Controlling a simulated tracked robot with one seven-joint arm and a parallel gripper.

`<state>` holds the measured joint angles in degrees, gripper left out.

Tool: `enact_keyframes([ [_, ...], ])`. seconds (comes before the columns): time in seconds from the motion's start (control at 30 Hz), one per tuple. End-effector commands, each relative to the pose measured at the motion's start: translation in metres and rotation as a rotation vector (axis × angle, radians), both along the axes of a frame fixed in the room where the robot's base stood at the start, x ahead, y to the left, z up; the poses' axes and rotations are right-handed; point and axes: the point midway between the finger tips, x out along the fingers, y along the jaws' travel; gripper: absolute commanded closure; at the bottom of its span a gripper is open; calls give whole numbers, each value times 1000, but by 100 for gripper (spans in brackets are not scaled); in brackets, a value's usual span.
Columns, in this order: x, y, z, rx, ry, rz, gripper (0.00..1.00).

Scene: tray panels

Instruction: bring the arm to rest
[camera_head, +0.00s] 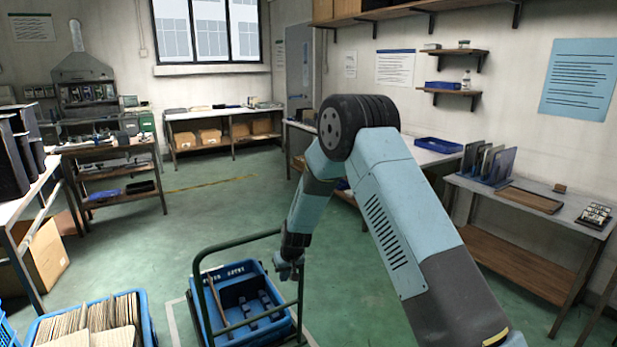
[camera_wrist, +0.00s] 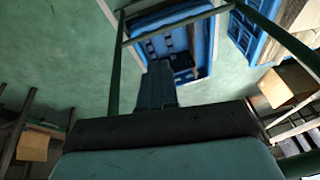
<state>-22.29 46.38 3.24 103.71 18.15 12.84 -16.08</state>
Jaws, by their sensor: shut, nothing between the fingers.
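My arm spans the middle of the head view, bent at its elbow, with the forearm hanging down to the left. My gripper (camera_head: 289,268) is at its lower end, shut and empty, at the right side of a blue crate (camera_head: 228,270) on a green-railed cart. In the wrist view my own arm fills the lower middle, and the blue crate (camera_wrist: 206,38) shows beyond it at the top. The fingertips are too small to make out clearly.
The cart's green rail (camera_head: 237,243) rises close beside my gripper. A blue crate of cardboard (camera_head: 150,322) stands at the lower left. A bench with upright panels (camera_head: 490,163) and a wooden tray (camera_head: 529,199) is at the right.

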Motion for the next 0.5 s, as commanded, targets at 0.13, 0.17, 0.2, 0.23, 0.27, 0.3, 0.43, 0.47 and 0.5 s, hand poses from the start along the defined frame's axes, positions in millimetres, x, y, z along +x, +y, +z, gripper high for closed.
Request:
enact_keyframes([
  [0.13,-2,-24,60,7,-17,-20,100],
  [0.17,-3,-28,72,7,-21,-23,100],
  [0.2,-5,-35,86,8,-24,-29,100],
  [0.23,-6,-40,97,10,-27,-33,100],
  [0.27,-8,-45,107,10,-29,-37,100],
  [0.3,-11,-52,121,10,-33,-43,100],
  [0.43,-23,-75,164,11,-45,-61,100],
  [0.47,-26,-80,174,10,-49,-66,100],
  [0.5,-31,-87,187,11,-52,-72,100],
])
